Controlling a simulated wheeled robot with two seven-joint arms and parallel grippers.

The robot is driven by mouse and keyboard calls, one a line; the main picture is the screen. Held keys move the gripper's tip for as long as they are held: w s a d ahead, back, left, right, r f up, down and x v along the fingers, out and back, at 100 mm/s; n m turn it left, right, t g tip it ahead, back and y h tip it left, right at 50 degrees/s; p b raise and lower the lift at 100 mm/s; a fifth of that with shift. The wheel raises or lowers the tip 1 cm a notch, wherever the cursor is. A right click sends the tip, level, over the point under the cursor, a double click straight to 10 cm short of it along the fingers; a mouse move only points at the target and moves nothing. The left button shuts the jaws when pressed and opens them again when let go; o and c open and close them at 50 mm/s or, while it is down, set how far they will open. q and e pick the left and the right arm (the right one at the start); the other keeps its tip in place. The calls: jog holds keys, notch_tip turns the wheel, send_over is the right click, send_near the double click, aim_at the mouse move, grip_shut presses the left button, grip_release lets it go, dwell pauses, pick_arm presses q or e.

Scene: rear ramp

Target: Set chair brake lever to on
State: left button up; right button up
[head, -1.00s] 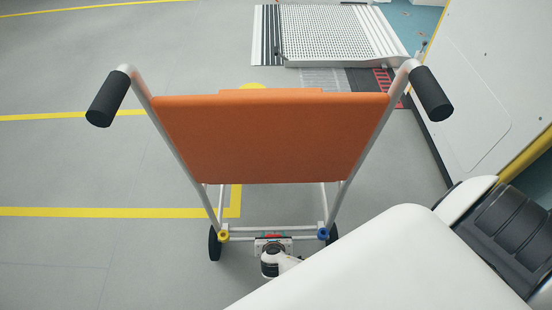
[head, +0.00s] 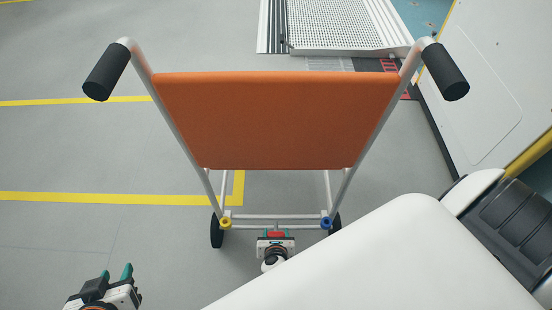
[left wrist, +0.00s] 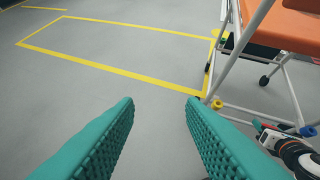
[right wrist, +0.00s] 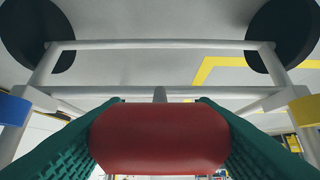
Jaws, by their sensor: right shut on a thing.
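The chair has an orange back (head: 275,120), a pale tube frame and two black handgrips. A red brake lever grip (head: 276,235) is low at the chair's rear, between a yellow collar (head: 226,222) and a blue collar (head: 326,223). My right gripper (head: 276,239) is shut on this red grip, which fills the middle of the right wrist view (right wrist: 160,138) between the teal fingers. A thin stem behind the grip meets the cross tube. My left gripper (head: 116,272) is open and empty at the lower left, apart from the chair.
The chair's dark wheels (head: 217,231) stand on the grey floor. Yellow floor lines (head: 120,199) run at left. A ramp (head: 335,25) lies beyond the chair, and a white wall panel (head: 480,90) stands at right. The floor at left is clear.

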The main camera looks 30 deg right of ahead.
jog(key=shift+s+a+f, duration=0.15)
jog(key=shift+s+f, duration=0.05)
jog(key=shift+s, duration=0.1)
jog(key=o, duration=1.3)
jog(key=shift+c, duration=0.2)
jog(key=shift+o, duration=0.6)
jog(key=shift+w+r, duration=0.1)
jog(key=shift+w, duration=0.05)
pick_arm(q)
jog(key=shift+s, duration=0.1)
pick_arm(e)
jog(key=shift+r, duration=0.15)
pick_arm(q)
jog(key=s+a+f+g+y+p, duration=0.1)
jog(key=s+a+f+g+p, duration=0.2)
jog(key=s, duration=0.5)
jog(key=f+g+p, duration=0.1)
jog(key=g+p, duration=0.1)
jog(key=g, duration=0.1)
jog(key=shift+f+y, duration=0.3)
pick_arm(e)
jog(key=v, duration=1.2)
